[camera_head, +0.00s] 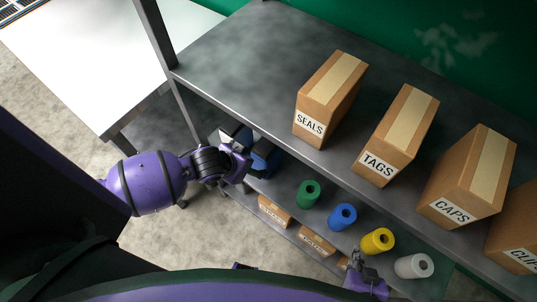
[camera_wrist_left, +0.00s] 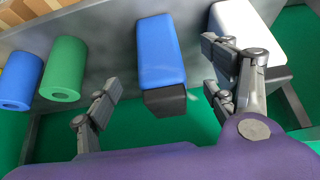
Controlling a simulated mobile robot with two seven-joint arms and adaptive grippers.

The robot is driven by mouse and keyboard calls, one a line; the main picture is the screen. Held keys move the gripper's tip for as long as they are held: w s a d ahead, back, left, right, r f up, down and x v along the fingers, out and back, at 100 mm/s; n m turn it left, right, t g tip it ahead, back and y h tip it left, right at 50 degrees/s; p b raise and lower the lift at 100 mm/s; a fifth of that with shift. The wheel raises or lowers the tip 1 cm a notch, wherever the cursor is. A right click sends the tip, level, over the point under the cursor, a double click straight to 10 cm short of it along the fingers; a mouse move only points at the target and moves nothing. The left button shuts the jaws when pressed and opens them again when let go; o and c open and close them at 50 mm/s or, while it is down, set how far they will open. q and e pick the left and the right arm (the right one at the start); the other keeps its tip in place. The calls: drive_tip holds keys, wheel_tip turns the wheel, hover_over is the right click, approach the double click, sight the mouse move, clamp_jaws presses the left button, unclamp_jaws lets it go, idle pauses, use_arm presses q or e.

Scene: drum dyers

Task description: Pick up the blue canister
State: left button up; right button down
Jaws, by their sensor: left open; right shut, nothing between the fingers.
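The blue canister (camera_head: 265,157), boxy with a dark end, sits on the middle shelf, partly hidden by my left gripper (camera_head: 247,160) in the head view. In the left wrist view the blue canister (camera_wrist_left: 160,50) lies between the spread fingers of my left gripper (camera_wrist_left: 160,98). The fingers are open and do not visibly grip it. A white canister (camera_wrist_left: 238,22) with a dark end stands to its right, behind the right-hand finger. My right gripper (camera_head: 356,258) is shut and empty near the bottom of the head view.
Green (camera_head: 308,193), blue (camera_head: 342,216), yellow (camera_head: 377,241) and white (camera_head: 413,265) rolls line the same shelf to the right. Labelled cartons, including the SEALS box (camera_head: 330,96), stand on the upper shelf (camera_head: 240,70). A shelf post (camera_head: 155,35) rises at left.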

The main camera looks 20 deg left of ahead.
sight(265, 145)
use_arm(q)
drive_tip(key=w+d, duration=0.1)
drive_tip(key=w, duration=0.3)
drive_tip(key=w+d, duration=0.1)
drive_tip(key=w, duration=0.2)
drive_tip(key=shift+w+d, duration=0.1)
drive_tip(key=shift+d, duration=0.25)
drive_tip(key=x, duration=0.5)
drive_tip(key=shift+w+d, duration=0.2)
drive_tip(key=shift+w, duration=0.2)
drive_tip(key=c, duration=1.8)
drive_tip(key=shift+r, duration=0.1)
